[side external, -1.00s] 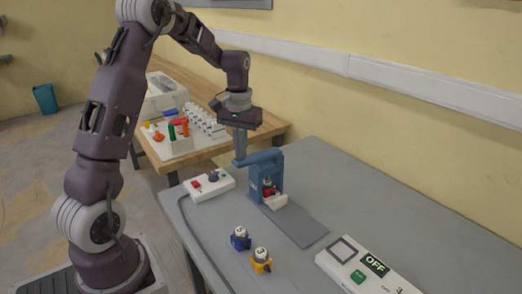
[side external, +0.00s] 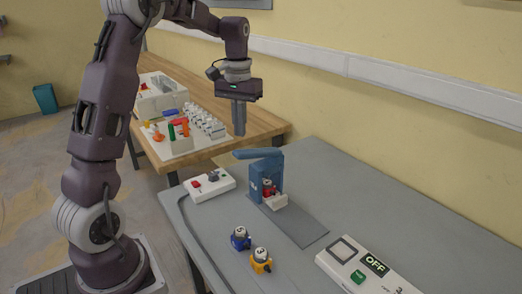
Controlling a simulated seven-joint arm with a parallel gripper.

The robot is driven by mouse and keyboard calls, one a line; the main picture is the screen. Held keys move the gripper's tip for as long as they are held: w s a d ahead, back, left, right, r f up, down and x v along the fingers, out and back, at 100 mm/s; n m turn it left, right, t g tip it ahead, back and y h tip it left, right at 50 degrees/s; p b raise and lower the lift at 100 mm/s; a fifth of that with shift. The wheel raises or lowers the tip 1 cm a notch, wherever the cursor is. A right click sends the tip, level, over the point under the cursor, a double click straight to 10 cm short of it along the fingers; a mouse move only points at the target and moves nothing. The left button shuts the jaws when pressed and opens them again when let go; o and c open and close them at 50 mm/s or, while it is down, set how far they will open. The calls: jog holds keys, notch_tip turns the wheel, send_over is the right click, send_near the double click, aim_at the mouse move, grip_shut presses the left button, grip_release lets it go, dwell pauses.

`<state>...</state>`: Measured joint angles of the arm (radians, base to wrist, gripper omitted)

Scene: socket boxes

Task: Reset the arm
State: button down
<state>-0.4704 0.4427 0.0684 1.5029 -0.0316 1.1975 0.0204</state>
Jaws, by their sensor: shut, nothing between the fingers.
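My gripper (side external: 239,133) hangs pointing down in the side external view, with its fingers together and nothing held. It is in the air above and a little left of the blue press-like device (side external: 262,174), clear of its lever (side external: 258,153). The lever sticks out to the left at the top of the device. A small red item (side external: 268,188) sits in the device's opening, partly hidden.
A blue (side external: 240,240) and a yellow (side external: 261,263) socket box, with white numbered tops, stand at the grey table's front. A white box with buttons (side external: 208,183) is at left; an "OFF" panel (side external: 368,268) is at right. A wooden table (side external: 262,124) holds more parts behind.

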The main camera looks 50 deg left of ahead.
jog(key=s+d+r+m+t, duration=0.2)
jog(key=s+d+r, duration=0.35)
jog(key=d, duration=0.35)
jog(key=s+d+m+t, duration=0.1)
jog(key=s+d+m, duration=0.1)
jog(key=s+d, duration=0.4)
jog(key=s+d+m+t, duration=0.2)
jog(key=s+d, duration=0.3)
jog(key=s, duration=0.6)
jog(key=shift+s+d+f+t, duration=0.25)
jog(key=shift+d+f+t, duration=0.1)
jog(key=shift+f, duration=0.1)
